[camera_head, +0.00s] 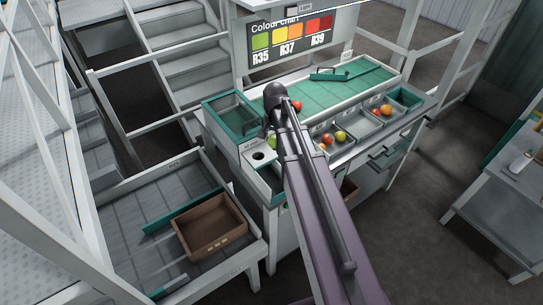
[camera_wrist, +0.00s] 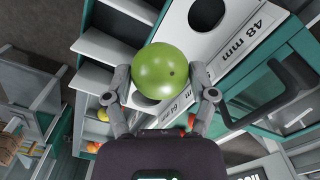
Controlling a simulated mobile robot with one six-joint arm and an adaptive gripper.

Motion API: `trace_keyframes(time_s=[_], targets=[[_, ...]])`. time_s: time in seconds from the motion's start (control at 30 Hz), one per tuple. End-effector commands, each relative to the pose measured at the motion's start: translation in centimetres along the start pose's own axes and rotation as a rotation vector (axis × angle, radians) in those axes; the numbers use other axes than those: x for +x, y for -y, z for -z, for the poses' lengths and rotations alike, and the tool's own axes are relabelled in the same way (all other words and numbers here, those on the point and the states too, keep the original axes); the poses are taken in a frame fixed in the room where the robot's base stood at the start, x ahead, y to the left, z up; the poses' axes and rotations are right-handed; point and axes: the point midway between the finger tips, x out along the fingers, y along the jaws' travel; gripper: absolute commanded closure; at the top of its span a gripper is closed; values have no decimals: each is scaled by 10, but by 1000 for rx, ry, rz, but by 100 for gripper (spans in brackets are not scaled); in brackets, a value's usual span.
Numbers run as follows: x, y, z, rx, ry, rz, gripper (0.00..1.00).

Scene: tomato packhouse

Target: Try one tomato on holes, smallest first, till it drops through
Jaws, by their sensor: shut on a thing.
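A green tomato (camera_wrist: 163,72) is held between the two fingers of my gripper (camera_wrist: 162,84) in the wrist view. Below it is a white gauge board (camera_wrist: 183,42) with round holes. One dark hole lies by the 48 mm label, another partly behind the tomato. The label beside that second hole is partly covered. I cannot tell whether the tomato touches the board. In the head view the board (camera_head: 249,165) shows one open hole, and the green tomato (camera_head: 272,142) peeks out left of my arm, which hides most of my gripper.
A green sorting bench (camera_head: 345,92) carries grey bins (camera_head: 367,124) with red, orange and green tomatoes. A teal-rimmed box (camera_head: 226,103) stands left of my arm. A brown crate (camera_head: 228,240) sits on the lower left table. A colour chart (camera_head: 290,40) stands behind.

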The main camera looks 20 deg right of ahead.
Motion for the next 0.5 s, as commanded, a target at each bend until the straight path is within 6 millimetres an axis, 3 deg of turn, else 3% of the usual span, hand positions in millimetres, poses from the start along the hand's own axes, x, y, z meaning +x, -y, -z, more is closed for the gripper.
trace_keyframes(time_s=[0.03,0.2,0.5], targets=[[-5,6,19,2,3,-1,50],[-11,11,48,1,10,-2,50],[-12,11,57,0,14,-3,50]])
